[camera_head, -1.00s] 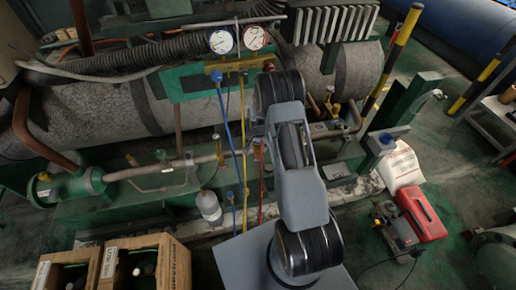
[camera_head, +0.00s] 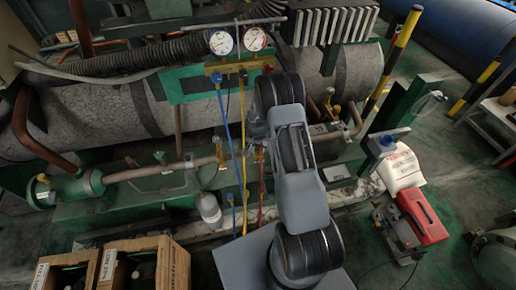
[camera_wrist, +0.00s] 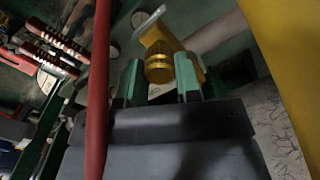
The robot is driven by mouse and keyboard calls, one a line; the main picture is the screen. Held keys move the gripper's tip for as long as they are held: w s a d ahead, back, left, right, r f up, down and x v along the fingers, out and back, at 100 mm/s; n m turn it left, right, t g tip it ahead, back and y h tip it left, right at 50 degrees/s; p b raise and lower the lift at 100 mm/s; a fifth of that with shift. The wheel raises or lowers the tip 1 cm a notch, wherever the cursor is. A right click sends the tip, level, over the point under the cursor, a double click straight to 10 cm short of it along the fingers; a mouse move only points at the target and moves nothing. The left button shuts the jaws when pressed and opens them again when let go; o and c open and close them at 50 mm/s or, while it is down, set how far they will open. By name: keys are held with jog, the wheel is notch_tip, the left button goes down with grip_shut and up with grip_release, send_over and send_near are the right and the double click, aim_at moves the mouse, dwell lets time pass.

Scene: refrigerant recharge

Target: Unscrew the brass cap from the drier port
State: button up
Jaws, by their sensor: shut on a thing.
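In the wrist view a ribbed brass cap (camera_wrist: 158,68) sits between the two green-tipped fingers of my gripper (camera_wrist: 160,80). The gripper is shut on it. A larger brass fitting (camera_wrist: 183,62) with a pale lever (camera_wrist: 150,18) lies just beyond the cap. Whether the cap is still seated on the drier port cannot be told. In the head view my own arm hides the cap and most of my gripper, near the pipework below the gauges.
A red hose (camera_wrist: 98,90) crosses the wrist view close to my gripper, and a blurred yellow hose (camera_wrist: 285,70) fills its right side. In the head view blue (camera_head: 228,135) and yellow (camera_head: 243,150) hoses hang from the gauge manifold (camera_head: 240,65) beside my arm.

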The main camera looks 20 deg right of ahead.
dwell(0.3)
jog(key=shift+n+b, duration=0.45)
jog(key=shift+n, duration=1.35)
jog(key=shift+n+b, duration=0.3)
jog(key=shift+n, duration=1.5)
jog(key=n, duration=0.3)
jog(key=shift+n+b, duration=0.3)
jog(key=shift+b, duration=0.1)
